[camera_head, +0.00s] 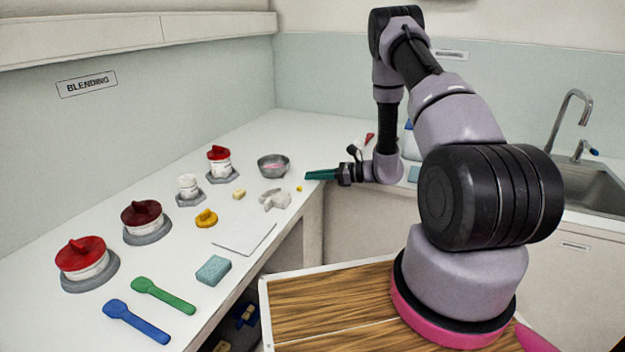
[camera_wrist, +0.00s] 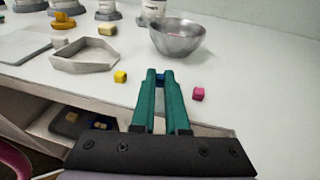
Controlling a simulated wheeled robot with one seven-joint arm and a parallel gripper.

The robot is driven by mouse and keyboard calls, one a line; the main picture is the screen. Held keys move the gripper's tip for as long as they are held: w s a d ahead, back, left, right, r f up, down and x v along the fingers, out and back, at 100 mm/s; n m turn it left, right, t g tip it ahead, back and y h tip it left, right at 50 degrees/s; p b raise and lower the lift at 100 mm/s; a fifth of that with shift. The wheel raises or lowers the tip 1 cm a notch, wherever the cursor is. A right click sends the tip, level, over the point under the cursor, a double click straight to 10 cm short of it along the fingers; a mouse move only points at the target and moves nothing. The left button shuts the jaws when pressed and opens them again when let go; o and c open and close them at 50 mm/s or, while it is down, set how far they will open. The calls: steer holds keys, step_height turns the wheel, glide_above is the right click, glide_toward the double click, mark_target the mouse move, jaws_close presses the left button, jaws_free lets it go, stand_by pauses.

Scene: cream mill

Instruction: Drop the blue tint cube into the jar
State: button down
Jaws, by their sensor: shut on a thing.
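My gripper (camera_head: 308,176) reaches out over the far part of the white counter, its green fingers low near the front edge. In the wrist view its fingertips (camera_wrist: 160,74) are shut on a small blue cube (camera_wrist: 160,78), seen between the tips. The cube is hidden in the head view. An open white jar (camera_head: 188,184) stands on a grey base along the wall side, to the left of my gripper and apart from it. Its lower part shows at the top of the wrist view (camera_wrist: 106,7). A similar jar (camera_head: 219,165) beyond it wears a red lid.
A metal bowl (camera_head: 273,166) stands between the jars and my gripper. A yellow cube (camera_wrist: 120,76) and a pink cube (camera_wrist: 199,94) lie on either side of my fingers. A grey angular tray (camera_wrist: 85,64) is left of them. Two large lidded jars, a sponge (camera_head: 213,270) and spoons are nearer.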

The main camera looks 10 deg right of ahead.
step_height(320, 180, up, 9)
stand_by(0.3)
